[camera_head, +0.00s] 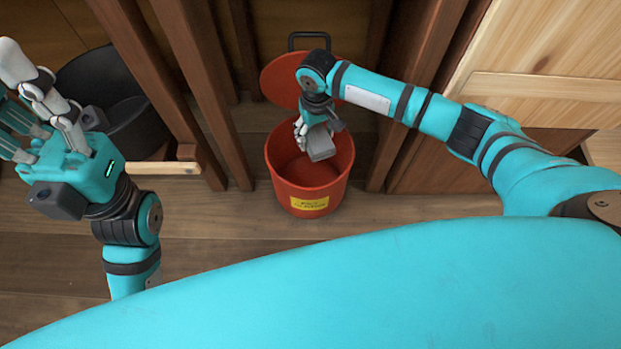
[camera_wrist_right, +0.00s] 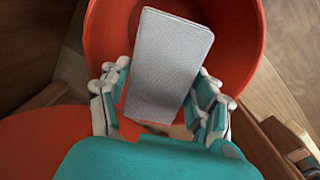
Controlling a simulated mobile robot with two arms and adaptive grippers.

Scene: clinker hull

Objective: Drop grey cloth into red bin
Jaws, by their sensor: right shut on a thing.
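The red bin (camera_head: 275,178) stands on the floor in the middle of the head view, open at the top, with a yellow label on its front. My right gripper (camera_head: 308,137) points down over the bin's opening and is shut on the grey cloth (camera_head: 321,148), a folded rectangular pad. In the right wrist view, the cloth (camera_wrist_right: 170,62) sits between the fingers, with the bin's red inside (camera_wrist_right: 238,50) behind it. My left gripper (camera_head: 38,112) is at the far left, away from the bin, with its fingers spread and empty.
The round red lid (camera_head: 279,78) is tilted up behind the bin. Dark wooden posts (camera_head: 200,85) rise on both sides of it. A black tub (camera_head: 125,95) is at the left, beside my left gripper. Plank floor (camera_head: 200,240) is clear in front of the bin.

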